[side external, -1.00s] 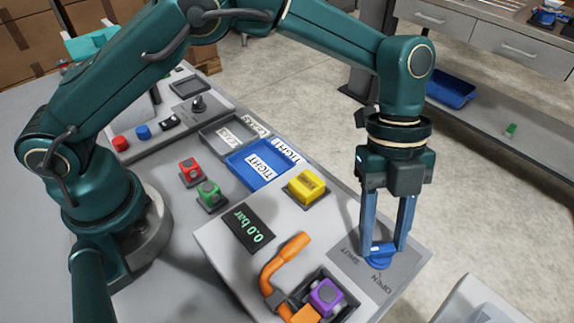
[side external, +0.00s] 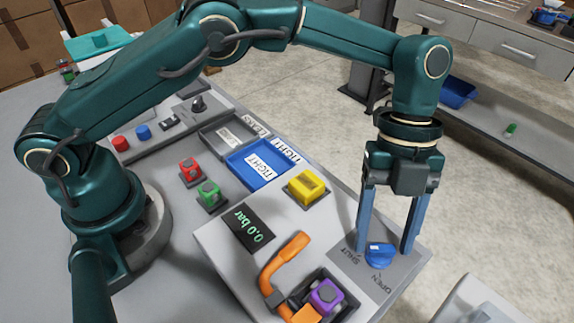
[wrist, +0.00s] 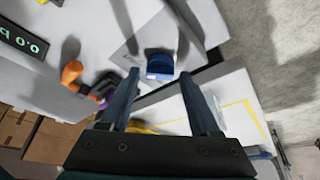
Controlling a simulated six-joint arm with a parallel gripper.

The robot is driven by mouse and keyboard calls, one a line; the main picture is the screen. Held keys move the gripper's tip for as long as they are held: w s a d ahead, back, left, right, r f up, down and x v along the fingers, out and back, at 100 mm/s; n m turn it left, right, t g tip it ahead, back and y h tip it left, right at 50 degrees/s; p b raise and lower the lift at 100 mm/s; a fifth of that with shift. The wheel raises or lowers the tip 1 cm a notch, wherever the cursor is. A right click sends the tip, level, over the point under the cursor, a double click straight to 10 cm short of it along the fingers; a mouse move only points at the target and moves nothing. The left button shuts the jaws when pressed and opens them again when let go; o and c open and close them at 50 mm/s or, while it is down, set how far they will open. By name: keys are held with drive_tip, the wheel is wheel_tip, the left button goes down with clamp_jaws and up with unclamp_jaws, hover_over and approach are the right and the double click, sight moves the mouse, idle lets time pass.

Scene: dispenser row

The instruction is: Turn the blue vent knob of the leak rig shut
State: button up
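The blue vent knob (side external: 379,256) sits on the grey plate at the rig's right corner, between the SHUT and OPEN labels. It also shows in the wrist view (wrist: 160,66). I cannot clearly tell which label it points at. My gripper (side external: 385,250) is open, pointing down, with one finger on each side of the knob and visible gaps. In the wrist view my gripper (wrist: 158,76) is empty, with the knob just beyond the fingertips. The leak rig (side external: 222,243) has a dark display (side external: 248,228) reading 0.0 bar.
An orange lever (side external: 284,262) and a purple block (side external: 326,296) in a holder stand left of the knob. A yellow piece (side external: 306,187), a blue TIGHT tray (side external: 237,168) and a grey tray (side external: 207,138) lie behind. Red (side external: 190,170) and green (side external: 208,193) buttons are farther left.

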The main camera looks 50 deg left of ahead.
sight(375, 236)
idle(0.3)
drive_tip(key=shift+v, duration=2.55)
drive_tip(key=shift+w+a, duration=0.1)
drive_tip(key=s+a+r+n+t, duration=0.2)
drive_tip(key=a+r+n+t, duration=0.55)
drive_tip(key=a+r, duration=0.65)
drive_tip(key=s+a+f+n+t+y, duration=0.1)
drive_tip(key=s+a+f+n+y, duration=0.2)
drive_tip(key=s+a+f+n, duration=0.5)
drive_tip(key=s+a+n, duration=0.1)
drive_tip(key=s+n, duration=0.1)
drive_tip(key=n, duration=0.9)
drive_tip(key=shift+s+n, duration=0.2)
drive_tip(key=shift+n, duration=0.15)
